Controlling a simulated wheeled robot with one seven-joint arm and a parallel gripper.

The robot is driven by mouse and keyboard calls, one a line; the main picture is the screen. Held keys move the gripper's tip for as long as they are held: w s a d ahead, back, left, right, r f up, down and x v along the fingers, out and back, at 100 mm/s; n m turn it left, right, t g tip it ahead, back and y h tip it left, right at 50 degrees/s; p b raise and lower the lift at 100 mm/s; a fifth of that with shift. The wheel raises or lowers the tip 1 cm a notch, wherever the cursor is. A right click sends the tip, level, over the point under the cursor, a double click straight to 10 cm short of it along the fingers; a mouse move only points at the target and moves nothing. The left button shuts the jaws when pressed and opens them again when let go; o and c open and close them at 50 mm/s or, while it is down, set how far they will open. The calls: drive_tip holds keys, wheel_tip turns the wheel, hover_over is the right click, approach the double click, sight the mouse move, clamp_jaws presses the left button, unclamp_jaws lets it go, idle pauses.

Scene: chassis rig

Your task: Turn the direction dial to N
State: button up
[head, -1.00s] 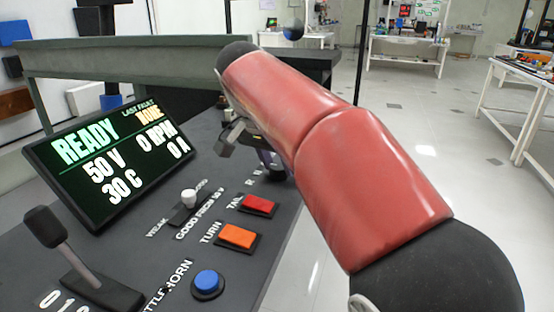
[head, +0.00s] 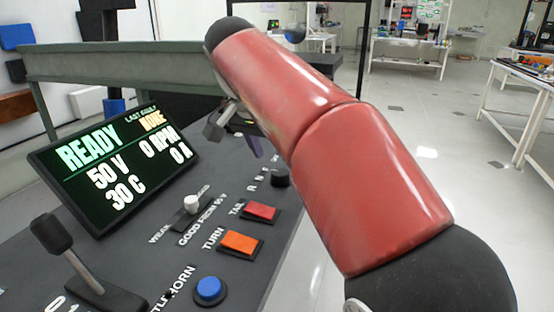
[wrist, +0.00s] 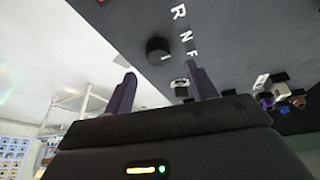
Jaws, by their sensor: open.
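The direction dial (head: 280,179) is a black round knob on the dark console, beside the white letters R, N and F (head: 262,180). In the wrist view the dial (wrist: 158,50) shows a small pale mark at its lower right, roughly on the F side. I cannot tell exactly which letter it points to. My gripper (head: 240,135) is beyond the dial and above the console, partly hidden by my red arm. In the wrist view its dark purple fingers (wrist: 161,88) are spread and empty, with the dial ahead, apart from them.
A display reading READY (head: 115,165) stands at the left of the console. A slider (head: 190,205), a red button (head: 261,211), an orange button (head: 240,242), a blue button (head: 209,290) and a lever (head: 70,255) are nearer. A grey-green rail (head: 130,65) crosses behind.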

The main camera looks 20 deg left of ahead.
drive_tip(key=v, duration=0.3)
drive_tip(key=shift+f, duration=0.1)
drive_tip(key=shift+d, duration=0.1)
drive_tip(key=s+d+f+n+y, duration=0.1)
drive_tip(key=s+d+f, duration=0.15)
drive_tip(key=d, duration=0.85)
drive_tip(key=s+d+f+n+y, duration=0.1)
drive_tip(key=s+d+f, duration=0.15)
drive_tip(key=d, duration=0.75)
drive_tip(key=s+d+f+n+t, duration=0.1)
drive_tip(key=s+d+f, duration=0.9)
drive_tip(key=f, duration=0.5)
drive_tip(key=s, duration=0.2)
drive_tip(key=shift+s, duration=0.25)
